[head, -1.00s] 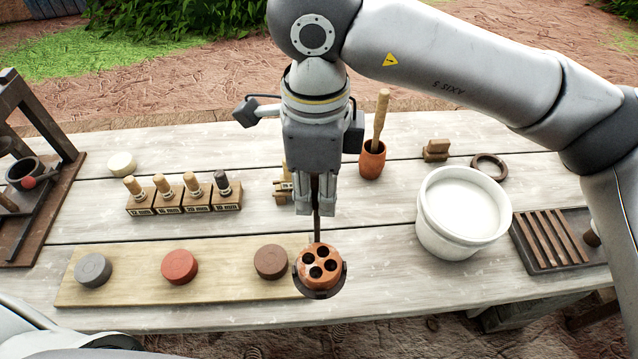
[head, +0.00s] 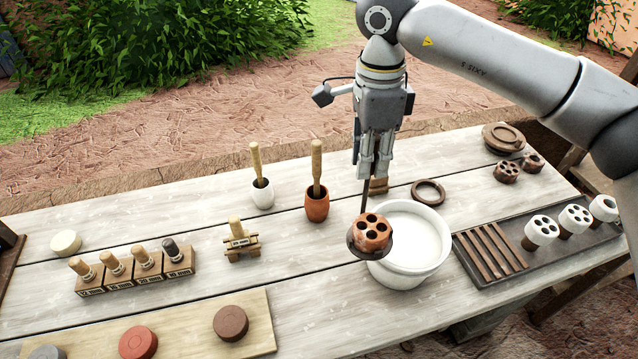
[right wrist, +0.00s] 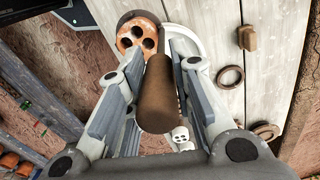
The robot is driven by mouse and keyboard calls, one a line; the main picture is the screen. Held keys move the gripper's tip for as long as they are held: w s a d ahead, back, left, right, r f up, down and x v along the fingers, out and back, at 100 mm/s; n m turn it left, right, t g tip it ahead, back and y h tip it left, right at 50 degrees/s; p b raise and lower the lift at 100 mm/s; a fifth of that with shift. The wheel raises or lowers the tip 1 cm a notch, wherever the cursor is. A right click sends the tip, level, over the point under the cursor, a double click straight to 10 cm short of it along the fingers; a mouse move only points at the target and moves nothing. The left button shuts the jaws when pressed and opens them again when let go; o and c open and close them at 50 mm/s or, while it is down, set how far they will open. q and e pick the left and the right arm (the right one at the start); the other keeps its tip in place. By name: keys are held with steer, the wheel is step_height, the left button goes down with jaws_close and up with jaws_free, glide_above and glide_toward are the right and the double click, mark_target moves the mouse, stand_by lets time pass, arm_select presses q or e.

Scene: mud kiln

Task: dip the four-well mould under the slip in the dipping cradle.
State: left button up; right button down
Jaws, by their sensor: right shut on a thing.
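The four-well mould (head: 371,231) is orange clay with dark round wells facing up. It sits upright in the dark ring of the dipping cradle (head: 357,249), whose thin rod rises to my right gripper (head: 375,178). That gripper is shut on the cradle's brown handle (right wrist: 158,95), seen in the right wrist view. The white slip (head: 412,232) fills a white bucket (head: 419,274). In the head view the mould overlaps the bucket's left rim and appears above slip level. In the right wrist view the mould (right wrist: 138,42) partly hides the bucket. My left gripper is out of view.
A slatted rack (head: 490,250) and white-coated moulds (head: 541,230) stand right of the bucket. A dark ring (head: 428,191) lies behind it. An orange pot (head: 317,204) and a white pot (head: 262,194) with wooden tools stand left. Bare table lies left of the bucket.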

steer(key=w+d+r+p, duration=0.1)
steer(key=w+d+r, duration=0.1)
steer(key=w+d, duration=0.5)
arm_select(q)
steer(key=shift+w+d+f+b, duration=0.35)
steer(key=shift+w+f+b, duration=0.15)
steer(key=shift+b, duration=0.75)
arm_select(e)
steer(key=shift+s+d+f, duration=0.3)
steer(key=shift+d+f, duration=0.1)
steer(key=shift+f, duration=0.35)
steer(key=shift+s+d+f, duration=0.25)
steer(key=shift+d+f, duration=0.1)
steer(key=shift+f, duration=0.45)
steer(key=shift+s+d+f, duration=0.3)
steer(key=shift+d+f, duration=0.1)
steer(key=shift+f, duration=0.35)
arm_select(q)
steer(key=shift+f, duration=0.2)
arm_select(e)
steer(key=shift+f, duration=0.1)
arm_select(q)
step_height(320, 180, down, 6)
steer(key=b, duration=0.7)
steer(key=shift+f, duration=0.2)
arm_select(e)
step_height(320, 180, down, 9)
steer(key=shift+f, duration=0.2)
steer(key=shift+r, duration=0.2)
stand_by(1.0)
